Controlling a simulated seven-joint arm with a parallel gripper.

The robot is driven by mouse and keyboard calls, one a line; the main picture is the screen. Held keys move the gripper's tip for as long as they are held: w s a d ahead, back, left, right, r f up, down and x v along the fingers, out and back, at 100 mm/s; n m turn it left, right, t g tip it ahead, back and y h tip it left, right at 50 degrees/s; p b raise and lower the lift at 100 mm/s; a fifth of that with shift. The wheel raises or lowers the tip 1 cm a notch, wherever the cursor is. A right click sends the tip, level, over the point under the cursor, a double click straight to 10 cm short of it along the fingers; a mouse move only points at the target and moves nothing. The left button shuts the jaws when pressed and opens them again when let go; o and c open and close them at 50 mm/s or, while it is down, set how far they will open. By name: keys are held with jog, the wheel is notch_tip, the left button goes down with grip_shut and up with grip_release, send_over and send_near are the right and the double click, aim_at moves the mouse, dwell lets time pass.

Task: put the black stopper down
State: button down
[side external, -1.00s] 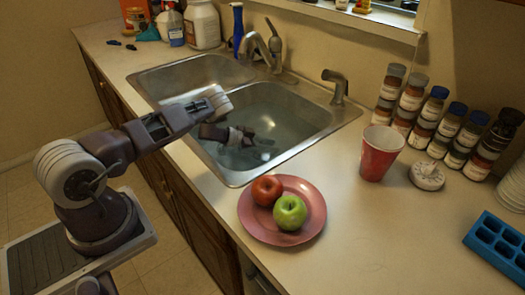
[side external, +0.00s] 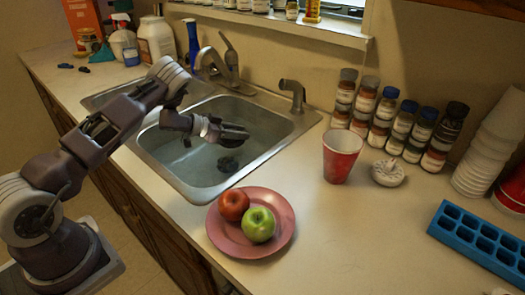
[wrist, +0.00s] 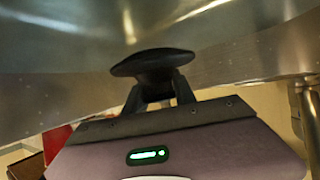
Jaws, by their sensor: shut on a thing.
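My gripper (side external: 221,130) is low over the right basin of the steel sink (side external: 165,182) in the side view, pointing right. In the wrist view its two fingers (wrist: 158,90) are shut on the black stopper (wrist: 154,64), a dark, wide disc with a narrower stem between the fingers. In the side view the stopper (side external: 236,132) is a dark shape at the gripper's end, hard to separate from the fingers. It appears above the basin floor, apart from it. A dark round patch (side external: 229,166) shows lower in the basin; I cannot tell whether it is a drain or a reflection.
The faucet (side external: 222,65) stands behind the sink. A pink plate (side external: 221,238) with a red and a green apple is in front. Bare counter (side external: 350,225) lies between.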

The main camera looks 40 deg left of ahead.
jog(key=w+d+r, duration=0.5)
jog(key=d+r, duration=0.3)
jog(key=d, duration=0.3)
notch_tip(320, 180, up, 8)
send_over(310, 153)
notch_tip(310, 153, down, 10)
jog(key=shift+s+d+r, duration=0.1)
jog(key=shift+s+r, duration=0.05)
jog(key=shift+r, duration=0.05)
jog(key=shift+f, duration=0.1)
jog(key=shift+f, duration=0.1)
jog(key=c, duration=1)
grip_release()
